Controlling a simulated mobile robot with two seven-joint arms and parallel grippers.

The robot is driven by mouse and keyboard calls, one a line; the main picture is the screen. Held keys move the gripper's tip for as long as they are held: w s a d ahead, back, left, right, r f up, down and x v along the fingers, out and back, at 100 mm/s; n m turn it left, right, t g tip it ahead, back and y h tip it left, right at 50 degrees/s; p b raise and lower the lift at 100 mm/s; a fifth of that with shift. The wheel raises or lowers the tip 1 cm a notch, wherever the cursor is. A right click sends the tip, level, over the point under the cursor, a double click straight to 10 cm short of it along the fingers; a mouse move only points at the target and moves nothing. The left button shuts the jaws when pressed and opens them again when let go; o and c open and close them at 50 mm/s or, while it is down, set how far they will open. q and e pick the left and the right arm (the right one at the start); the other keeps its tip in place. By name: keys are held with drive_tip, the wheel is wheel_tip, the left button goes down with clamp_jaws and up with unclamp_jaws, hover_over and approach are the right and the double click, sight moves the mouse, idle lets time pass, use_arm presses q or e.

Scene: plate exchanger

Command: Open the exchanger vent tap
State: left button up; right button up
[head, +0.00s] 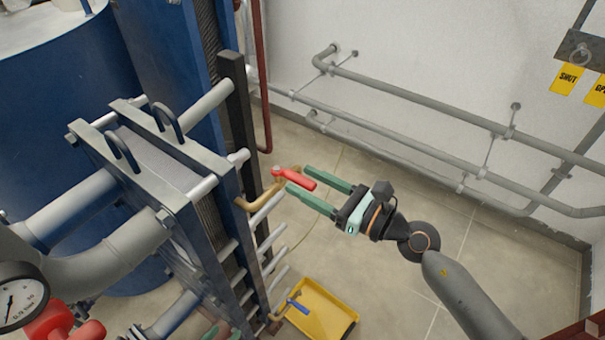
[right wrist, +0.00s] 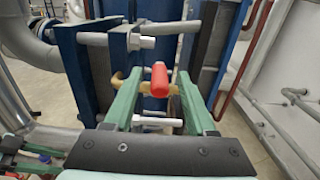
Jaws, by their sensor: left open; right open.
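The vent tap has a red lever (head: 298,179) on a bent brass pipe (head: 252,202) at the side of the plate exchanger (head: 160,165). The lever points away from the exchanger, toward my right gripper. My right gripper (head: 297,178) is open, its two green fingers on either side of the lever. In the right wrist view the red lever (right wrist: 159,80) stands between the fingertips, with a gap on each side. My left gripper (head: 213,332) shows only as a small green part at the bottom edge, mostly out of frame.
Grey wall pipes (head: 420,106) run at the right. A gauge (head: 18,299) is at lower left. Yellow tags (head: 567,78) hang at upper right. Exchanger rods stick out near the tap.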

drive_tip(key=shift+w+a, duration=0.4)
drive_tip(key=shift+a, duration=0.2)
drive_tip(key=shift+c, duration=0.3)
clamp_jaws()
idle(0.8)
